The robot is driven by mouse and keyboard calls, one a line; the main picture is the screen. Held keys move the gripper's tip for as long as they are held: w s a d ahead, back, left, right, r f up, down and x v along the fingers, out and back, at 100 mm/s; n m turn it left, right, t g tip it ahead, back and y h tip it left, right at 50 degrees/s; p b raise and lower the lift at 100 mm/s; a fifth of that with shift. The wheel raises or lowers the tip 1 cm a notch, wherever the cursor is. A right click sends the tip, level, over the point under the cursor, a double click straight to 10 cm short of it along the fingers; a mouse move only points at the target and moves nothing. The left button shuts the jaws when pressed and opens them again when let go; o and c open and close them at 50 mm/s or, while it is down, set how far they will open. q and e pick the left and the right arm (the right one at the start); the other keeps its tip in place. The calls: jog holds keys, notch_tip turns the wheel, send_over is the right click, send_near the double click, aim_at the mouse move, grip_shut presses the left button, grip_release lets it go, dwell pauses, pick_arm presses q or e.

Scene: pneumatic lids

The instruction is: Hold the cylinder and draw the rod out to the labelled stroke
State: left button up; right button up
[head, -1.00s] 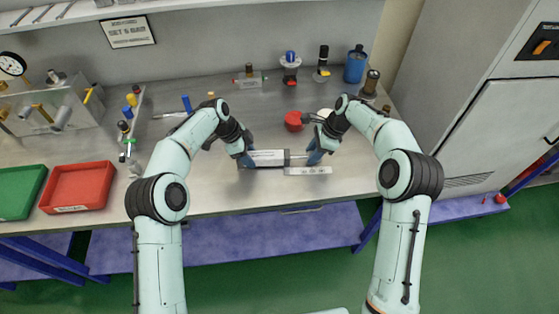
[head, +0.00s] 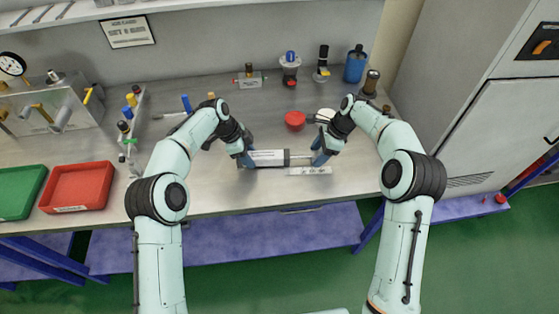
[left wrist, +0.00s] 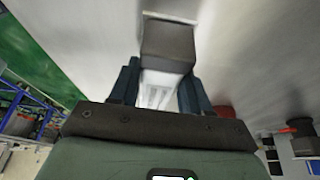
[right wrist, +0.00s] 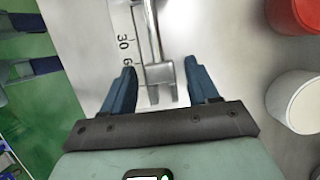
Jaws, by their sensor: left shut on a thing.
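A grey and white cylinder (head: 270,159) with a label lies level on the bench. My left gripper (head: 247,161) is shut on its left part; in the left wrist view the cylinder (left wrist: 168,45) runs between the fingers (left wrist: 158,88). A thin metal rod (head: 302,156) comes out of its right end and shows in the right wrist view (right wrist: 152,25). It ends in a forked rod end (right wrist: 160,78). My right gripper (head: 319,158) has its fingers (right wrist: 162,78) on both sides of this end, with small gaps visible. A white scale strip (head: 310,170) lies beside the rod, reading "30" (right wrist: 122,40).
A red round pot (head: 294,121) and a white one (head: 325,115) stand just behind the rod. Red (head: 77,188) and green (head: 20,191) trays are at left. Fittings, a blue bottle (head: 355,64) and a sign (head: 128,32) are at the back. The front of the bench is clear.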

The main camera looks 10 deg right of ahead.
pick_arm(q)
jog(key=shift+f, duration=0.15)
pick_arm(e)
jog(key=shift+v, duration=3)
jog(key=v, duration=1.2)
pick_arm(q)
jog(key=o, duration=1.1)
jog(key=shift+c, duration=0.2)
jog(key=shift+r, duration=0.25)
jog(key=v, duration=1.1)
jog(key=shift+a+r, duration=0.2)
jog(key=shift+r, duration=0.1)
jog(key=shift+f, duration=0.1)
